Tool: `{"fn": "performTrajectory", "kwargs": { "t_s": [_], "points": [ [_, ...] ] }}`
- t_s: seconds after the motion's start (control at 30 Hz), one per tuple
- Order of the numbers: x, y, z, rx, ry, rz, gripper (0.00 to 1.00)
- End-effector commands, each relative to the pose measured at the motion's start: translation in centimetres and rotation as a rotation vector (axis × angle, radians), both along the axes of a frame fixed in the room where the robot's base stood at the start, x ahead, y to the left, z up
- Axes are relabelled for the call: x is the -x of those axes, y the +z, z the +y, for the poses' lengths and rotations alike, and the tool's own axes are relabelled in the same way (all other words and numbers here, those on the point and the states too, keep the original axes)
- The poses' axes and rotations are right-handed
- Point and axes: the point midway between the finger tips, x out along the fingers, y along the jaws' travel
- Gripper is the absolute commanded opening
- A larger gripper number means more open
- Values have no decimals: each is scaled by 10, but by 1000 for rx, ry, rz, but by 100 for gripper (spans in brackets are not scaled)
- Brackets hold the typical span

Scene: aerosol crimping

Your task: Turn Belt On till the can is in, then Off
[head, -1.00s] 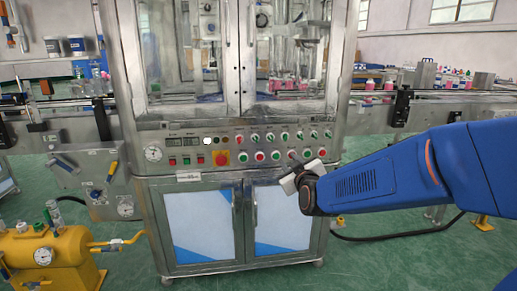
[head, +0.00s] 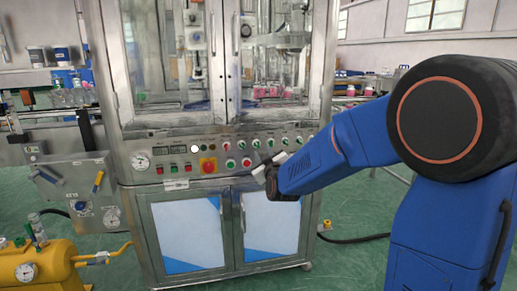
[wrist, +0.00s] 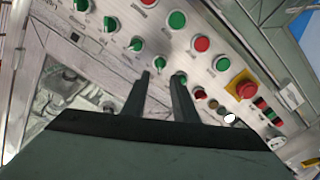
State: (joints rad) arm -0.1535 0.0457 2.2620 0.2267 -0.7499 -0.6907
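The control panel (head: 178,168) on the machine's front carries rows of red and green knobs; their labels are too small to read, so I cannot tell which is Belt. My gripper (head: 262,172) is at the panel's lower right part. In the wrist view my gripper (wrist: 162,78) shows two dark fingers apart, with nothing held between them. A green knob (wrist: 160,63) shows just beyond the gap, and another green knob is at the right fingertip; contact cannot be told. Pink cans (head: 268,92) stand behind the machine's glass.
A red emergency button on a yellow plate (head: 208,166) sits left of the knobs; it also shows in the wrist view (wrist: 245,90). A yellow tank (head: 45,262) stands at the lower left. A conveyor (head: 40,115) runs into the machine from the left.

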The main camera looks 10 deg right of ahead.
Motion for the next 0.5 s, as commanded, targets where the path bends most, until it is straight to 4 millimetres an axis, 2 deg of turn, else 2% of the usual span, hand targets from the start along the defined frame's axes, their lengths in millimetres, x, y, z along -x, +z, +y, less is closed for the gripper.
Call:
{"fn": "performTrajectory", "kwargs": {
  "t_s": [0.1,0.3,0.5],
  "points": [
    [-22,-1,0,0,0,1,26],
    [-51,0,0,0,0,0,26],
    [-67,0,0,0,0,0,26]
  ]
}}
